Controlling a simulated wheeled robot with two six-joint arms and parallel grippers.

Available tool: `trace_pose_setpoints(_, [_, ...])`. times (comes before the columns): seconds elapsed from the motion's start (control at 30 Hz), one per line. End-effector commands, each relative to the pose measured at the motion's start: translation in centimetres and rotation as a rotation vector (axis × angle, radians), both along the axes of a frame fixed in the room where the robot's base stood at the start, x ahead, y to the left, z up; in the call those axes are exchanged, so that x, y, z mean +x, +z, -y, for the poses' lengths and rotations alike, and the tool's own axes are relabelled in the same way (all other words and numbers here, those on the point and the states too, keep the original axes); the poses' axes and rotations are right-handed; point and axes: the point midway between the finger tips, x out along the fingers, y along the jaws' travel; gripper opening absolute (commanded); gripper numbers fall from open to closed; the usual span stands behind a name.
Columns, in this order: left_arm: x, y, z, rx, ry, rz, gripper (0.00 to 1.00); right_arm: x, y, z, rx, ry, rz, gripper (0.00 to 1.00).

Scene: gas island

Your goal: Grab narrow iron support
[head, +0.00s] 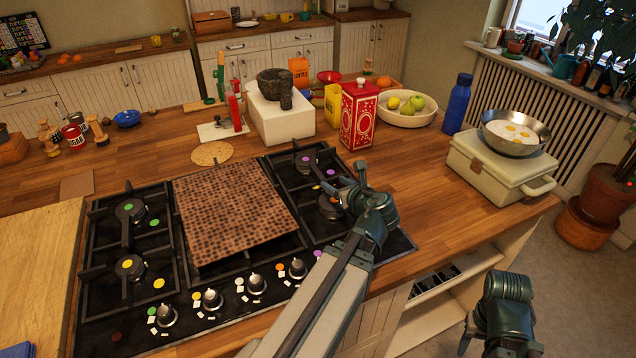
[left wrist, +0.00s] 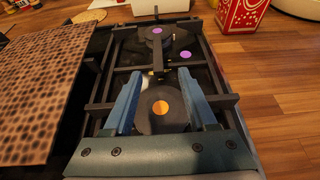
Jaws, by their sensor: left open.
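The narrow iron support is a black grate (head: 283,190) over the right-hand pair of burners on the hob. In the left wrist view the grate (left wrist: 107,76) shows its long side bars and a prong pointing towards the burner with the orange dot. My left gripper (head: 346,184) is over the right side of the hob. In the left wrist view my left gripper (left wrist: 160,75) is open, with its two blue fingers apart above the grate and nothing held between them. My right arm's end (head: 500,310) is low at the right, off the counter; its jaws cannot be made out.
A brown patterned plate (head: 235,212) covers the middle of the hob (head: 110,310), left of the grate. A red tin (head: 359,115), fruit bowl (head: 408,113), blue bottle (head: 457,104) and a pan (head: 515,132) stand behind and right. Bare wooden counter lies right of the hob.

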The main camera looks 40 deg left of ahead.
Motion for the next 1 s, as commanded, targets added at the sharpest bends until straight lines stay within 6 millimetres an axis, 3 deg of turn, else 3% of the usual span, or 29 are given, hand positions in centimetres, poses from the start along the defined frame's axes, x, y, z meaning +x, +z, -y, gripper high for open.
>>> trace_pose_setpoints(0.1, [1.3, -1.4, -2.2, 0.0, 0.003, 0.0, 0.57, 0.0, -1.4, 0.0, 0.0, 0.0, 0.0, 0.5])
trace_pose_setpoints(0.3, [2.5, -2.4, -4.6, 0.0, 0.001, 0.0, 0.57, 0.0, -2.4, 0.0, 0.0, 0.0, 0.0, 0.5])
trace_pose_setpoints(0.73, [3.0, -2.8, -5.9, 0.0, 0.0, 0.001, 0.57, 0.0, -2.8, 0.0, 0.0, 0.0, 0.0, 0.5])
trace_pose_setpoints(1.0, [4.4, -4.2, -9.1, 0.0, 0.003, 0.001, 0.57, 0.0, -4.2, 0.0, 0.0, 0.0, 0.0, 0.5])
